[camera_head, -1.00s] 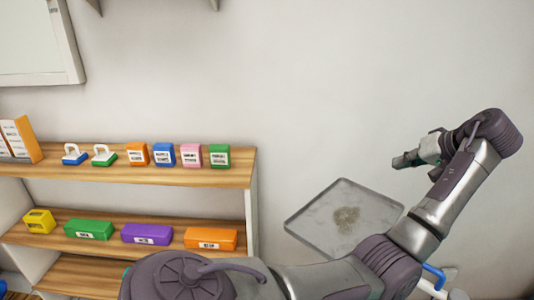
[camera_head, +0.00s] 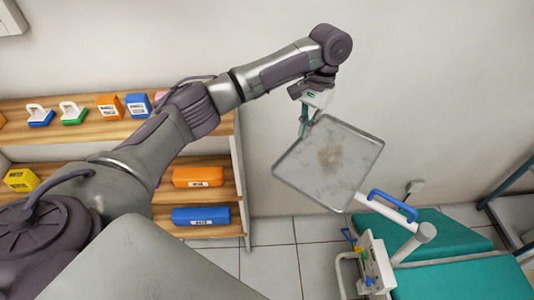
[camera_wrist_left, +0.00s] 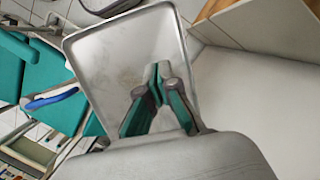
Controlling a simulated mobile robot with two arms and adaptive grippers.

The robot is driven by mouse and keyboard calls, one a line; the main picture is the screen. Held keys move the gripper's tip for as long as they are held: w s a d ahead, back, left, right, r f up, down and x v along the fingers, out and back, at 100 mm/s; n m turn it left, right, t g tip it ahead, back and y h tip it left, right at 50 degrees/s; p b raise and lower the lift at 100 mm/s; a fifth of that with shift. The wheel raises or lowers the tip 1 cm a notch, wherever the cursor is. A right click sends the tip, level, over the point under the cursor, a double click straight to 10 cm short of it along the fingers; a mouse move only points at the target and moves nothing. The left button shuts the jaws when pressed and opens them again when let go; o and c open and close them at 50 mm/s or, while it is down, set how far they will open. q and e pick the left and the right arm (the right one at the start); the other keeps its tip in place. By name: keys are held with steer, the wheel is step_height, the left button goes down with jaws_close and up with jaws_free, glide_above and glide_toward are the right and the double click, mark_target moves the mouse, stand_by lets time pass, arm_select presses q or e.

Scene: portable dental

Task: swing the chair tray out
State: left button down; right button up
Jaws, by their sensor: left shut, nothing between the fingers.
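The chair tray (camera_head: 315,175) is a grey metal square with a raised rim and a brownish smudge, on a white arm with a blue handle (camera_head: 392,205). The handle also shows in the left wrist view (camera_wrist_left: 50,99). My left gripper (camera_head: 303,132) is at the tray's upper left edge in the head view, fingers pointing down. In the left wrist view its shut, empty fingers (camera_wrist_left: 158,72) show in front of the tray (camera_wrist_left: 105,55). I cannot tell whether they touch the rim. My right gripper is not in view.
The teal dental chair (camera_head: 455,285) stands below and right of the tray, with a control panel (camera_head: 373,262) beside it. A wooden shelf (camera_head: 75,133) with coloured boxes stands at the left. A wall is behind the tray; tiled floor (camera_head: 270,270) is open below.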

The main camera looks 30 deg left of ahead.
mark_target(286, 179)
arm_select(q)
steer(key=x, duration=0.3)
steer(key=p+x, duration=0.1)
steer(key=x, duration=0.5)
steer(key=shift+s+d+p, duration=0.1)
steer(key=shift+s+p, duration=0.3)
steer(key=shift+s, duration=0.05)
steer(key=s+p, duration=0.1)
steer(key=s, duration=0.2)
steer(key=shift+f+p, duration=0.35)
steer(key=shift+p, duration=0.05)
steer(key=shift+s, duration=0.55)
steer(key=shift+f, duration=0.1)
